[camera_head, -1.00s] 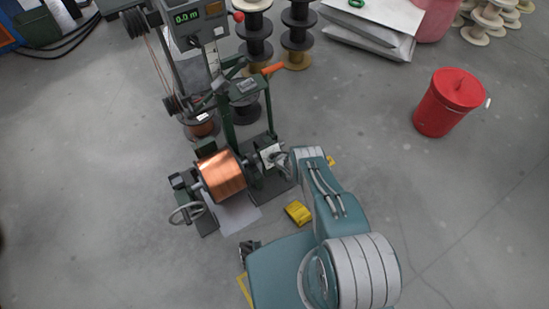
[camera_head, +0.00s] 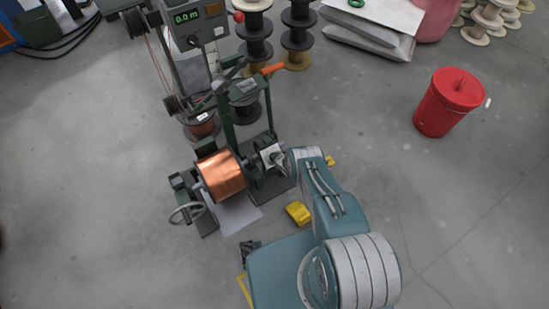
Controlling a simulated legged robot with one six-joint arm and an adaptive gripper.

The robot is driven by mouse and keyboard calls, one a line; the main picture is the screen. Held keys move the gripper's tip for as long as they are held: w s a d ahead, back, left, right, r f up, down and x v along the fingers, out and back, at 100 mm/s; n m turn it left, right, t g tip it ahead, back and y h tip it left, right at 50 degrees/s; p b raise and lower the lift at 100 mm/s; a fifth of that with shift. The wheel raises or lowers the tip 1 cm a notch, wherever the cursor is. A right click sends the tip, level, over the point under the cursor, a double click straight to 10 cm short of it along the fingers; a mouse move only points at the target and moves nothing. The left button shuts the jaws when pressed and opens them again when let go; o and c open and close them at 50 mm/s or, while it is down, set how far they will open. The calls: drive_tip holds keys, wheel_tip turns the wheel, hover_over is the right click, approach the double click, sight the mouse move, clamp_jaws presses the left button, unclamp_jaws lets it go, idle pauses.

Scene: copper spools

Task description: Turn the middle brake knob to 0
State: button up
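The green winding machine (camera_head: 228,118) stands left of my arm and carries a copper spool (camera_head: 220,174). A small white plate (camera_head: 268,152) sits on the machine's right side, right of the spool. My gripper (camera_head: 279,159) is right at this plate, small and dark in the picture. The brake knob and its marks are too small or hidden behind the gripper, so its setting cannot be read. I cannot tell whether the fingers are open or closed on the knob.
A handwheel (camera_head: 187,213) is at the machine's lower left. A meter display (camera_head: 186,17) reads 0.0 m. A yellow object (camera_head: 298,212) lies on the floor beside my arm. A red bin (camera_head: 449,103) stands to the right, with open floor around it.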

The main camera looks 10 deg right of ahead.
drive_tip(key=shift+n, duration=1.2)
drive_tip(key=shift+a, duration=0.1)
drive_tip(key=o, duration=1.1)
drive_tip(key=shift+o, duration=0.2)
drive_tip(key=v, duration=1.2)
drive_tip(key=shift+f, duration=0.15)
drive_tip(key=shift+s, duration=0.1)
